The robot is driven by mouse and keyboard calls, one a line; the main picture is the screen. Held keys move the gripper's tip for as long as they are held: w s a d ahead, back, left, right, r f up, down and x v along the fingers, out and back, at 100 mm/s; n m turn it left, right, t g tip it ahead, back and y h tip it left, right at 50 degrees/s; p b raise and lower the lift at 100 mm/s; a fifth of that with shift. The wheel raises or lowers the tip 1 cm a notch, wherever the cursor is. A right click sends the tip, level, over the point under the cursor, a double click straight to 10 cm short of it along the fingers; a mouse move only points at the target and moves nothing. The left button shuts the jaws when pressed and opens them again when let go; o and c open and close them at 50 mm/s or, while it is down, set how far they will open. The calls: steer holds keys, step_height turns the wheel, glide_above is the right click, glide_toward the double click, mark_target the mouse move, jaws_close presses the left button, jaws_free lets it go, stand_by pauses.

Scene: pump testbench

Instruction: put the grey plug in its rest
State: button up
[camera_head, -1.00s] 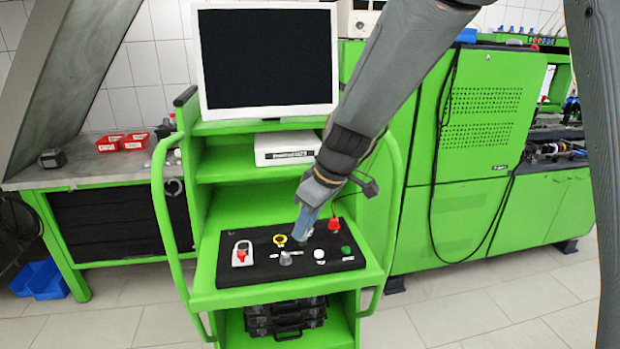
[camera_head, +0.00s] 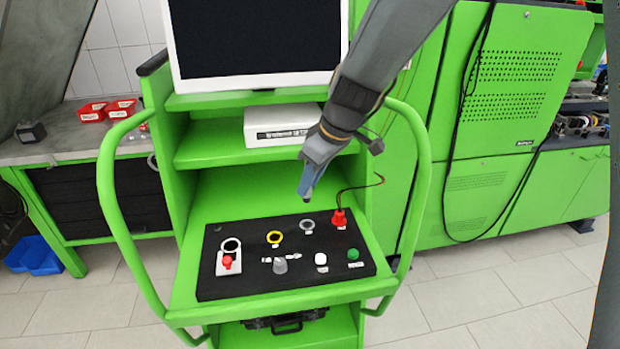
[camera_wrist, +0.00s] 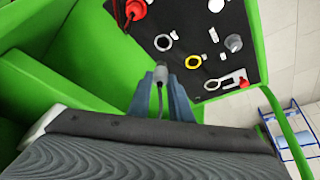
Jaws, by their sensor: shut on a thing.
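My gripper (camera_head: 307,186) is above the back part of the black panel (camera_head: 222,284), pointing down. In the wrist view my gripper (camera_wrist: 161,84) has its blue-grey fingers shut on the grey plug (camera_wrist: 160,74), with a grey cable running back between them. In the head view only a small dark tip shows below the fingers. An empty grey ring (camera_head: 307,224) lies on the panel below the gripper. It also shows in the wrist view (camera_wrist: 163,42), ahead of the plug and apart from it. I cannot tell for sure which fitting is the plug's rest.
A red plug (camera_head: 340,218) with a cable stands right of the grey ring. A yellow ring (camera_head: 275,238), a grey knob (camera_head: 280,265), a white button (camera_head: 321,261), a green button (camera_head: 353,254) and a red switch (camera_head: 227,262) are on the panel. Green handles flank the cart.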

mark_target(309, 202)
steer(key=shift+f+b, duration=1.7)
steer(key=shift+f, duration=1)
steer(key=shift+f+b, duration=0.85)
steer(key=shift+b, duration=0.05)
steer(key=shift+b, duration=0.55)
steer(key=shift+f+b, duration=1.1)
steer(key=shift+b, duration=0.05)
steer(key=o, duration=1.4)
steer(key=shift+r, duration=0.1)
